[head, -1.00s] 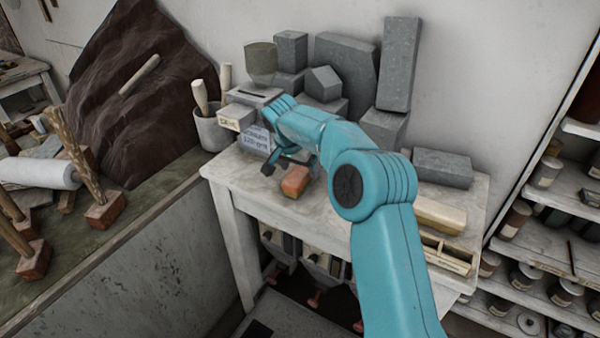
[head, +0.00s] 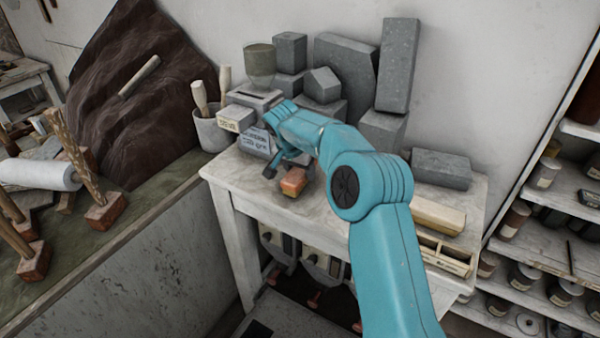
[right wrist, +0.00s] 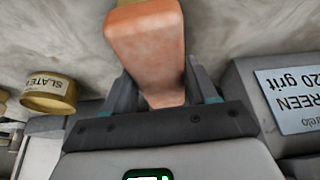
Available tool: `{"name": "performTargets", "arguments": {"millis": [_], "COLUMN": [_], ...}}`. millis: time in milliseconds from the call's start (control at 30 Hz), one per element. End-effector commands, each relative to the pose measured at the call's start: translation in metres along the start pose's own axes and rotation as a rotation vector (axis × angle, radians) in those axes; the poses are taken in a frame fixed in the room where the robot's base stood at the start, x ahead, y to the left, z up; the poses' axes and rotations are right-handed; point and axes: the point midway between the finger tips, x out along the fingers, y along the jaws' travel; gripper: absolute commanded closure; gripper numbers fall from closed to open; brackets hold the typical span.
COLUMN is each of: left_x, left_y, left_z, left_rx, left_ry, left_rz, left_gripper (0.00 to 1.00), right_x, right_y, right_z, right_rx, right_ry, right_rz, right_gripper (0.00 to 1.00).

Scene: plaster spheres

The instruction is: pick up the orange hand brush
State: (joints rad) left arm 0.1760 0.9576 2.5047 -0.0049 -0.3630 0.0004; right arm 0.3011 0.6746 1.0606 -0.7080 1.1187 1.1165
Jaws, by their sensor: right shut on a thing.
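The orange hand brush (head: 294,182) is at the front left of the white table (head: 262,190), below my right gripper (head: 283,168). In the right wrist view the brush (right wrist: 147,50) runs up from between the two fingers of my right gripper (right wrist: 165,92), which is shut on it. In the head view my arm and gripper hide part of the brush. I cannot tell whether the brush touches the tabletop. My left gripper is not in view.
Grey stone blocks (head: 397,65) stand at the back of the table. A labelled grey box (head: 256,143) is close behind the gripper. A grey pot with tools (head: 211,132) stands at the back left. A wooden box (head: 438,215) lies at the right. Shelves with jars (head: 548,172) stand further right.

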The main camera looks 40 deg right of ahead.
Motion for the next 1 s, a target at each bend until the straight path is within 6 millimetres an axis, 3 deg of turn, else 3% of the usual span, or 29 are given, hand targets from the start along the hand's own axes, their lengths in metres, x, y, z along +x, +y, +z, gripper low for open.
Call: {"name": "performTargets", "arguments": {"millis": [167,333,600,767,1000], "left_x": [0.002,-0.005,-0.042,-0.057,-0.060], "left_y": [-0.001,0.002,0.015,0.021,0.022], "left_z": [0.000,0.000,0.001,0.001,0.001], "left_rx": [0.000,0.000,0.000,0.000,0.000], "left_ry": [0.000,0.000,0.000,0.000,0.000], "left_rz": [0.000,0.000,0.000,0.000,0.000], "left_gripper": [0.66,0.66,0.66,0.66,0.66], "right_x": [-0.027,-0.078,-0.154,-0.174,-0.179], "right_y": [-0.001,-0.001,-0.001,0.000,0.000], "right_z": [-0.012,-0.033,-0.064,-0.072,-0.074], "right_rx": [0.004,0.004,0.002,0.001,0.000], "right_ry": [0.005,0.005,0.003,0.002,0.002], "right_rz": [-0.005,-0.007,-0.003,-0.001,-0.001], "right_gripper": [0.77,0.77,0.77,0.77,0.77]}}
